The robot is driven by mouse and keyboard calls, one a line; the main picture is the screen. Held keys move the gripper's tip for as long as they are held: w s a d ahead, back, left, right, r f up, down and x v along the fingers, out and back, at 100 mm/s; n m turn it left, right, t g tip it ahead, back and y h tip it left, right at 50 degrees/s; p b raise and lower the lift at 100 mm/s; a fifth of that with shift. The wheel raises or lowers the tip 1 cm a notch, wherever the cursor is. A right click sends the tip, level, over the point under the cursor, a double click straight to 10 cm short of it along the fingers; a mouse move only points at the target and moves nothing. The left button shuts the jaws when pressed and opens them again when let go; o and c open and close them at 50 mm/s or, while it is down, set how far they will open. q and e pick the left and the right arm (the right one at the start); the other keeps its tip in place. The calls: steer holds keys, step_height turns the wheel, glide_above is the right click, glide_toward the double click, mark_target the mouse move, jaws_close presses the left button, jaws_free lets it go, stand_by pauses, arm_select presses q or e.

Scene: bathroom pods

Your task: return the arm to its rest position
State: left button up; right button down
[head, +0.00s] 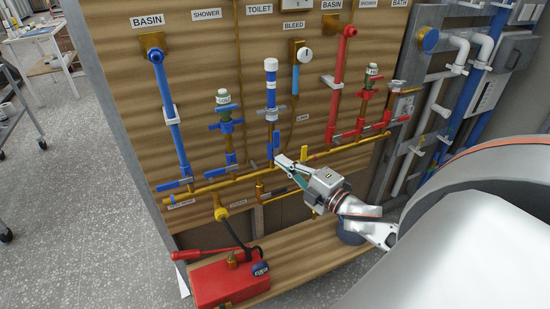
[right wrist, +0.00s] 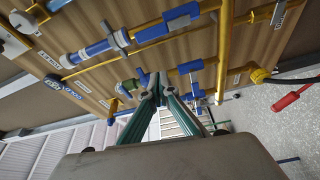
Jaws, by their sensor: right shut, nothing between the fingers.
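My right gripper (head: 280,160) reaches in from the right in the head view, in front of the pipe board (head: 205,75). Its fingers are shut with nothing between them. In the right wrist view the fingers (right wrist: 160,85) meet at their tips. The tips are close to the lower brass pipe (head: 235,181), just below the blue toilet valve handle (head: 276,142). I cannot tell whether they touch anything. My right forearm fills the lower right of the head view. My left gripper is out of view.
Blue pipes (head: 167,105) and red pipes (head: 339,85) stand out from the board. A red pump box (head: 222,284) with a hose and gauge sits on the wooden ledge (head: 315,238) below. Grey pipework (head: 430,105) is at the right. Open speckled floor (head: 90,220) lies left.

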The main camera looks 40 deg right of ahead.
steer(key=shift+s, duration=0.45)
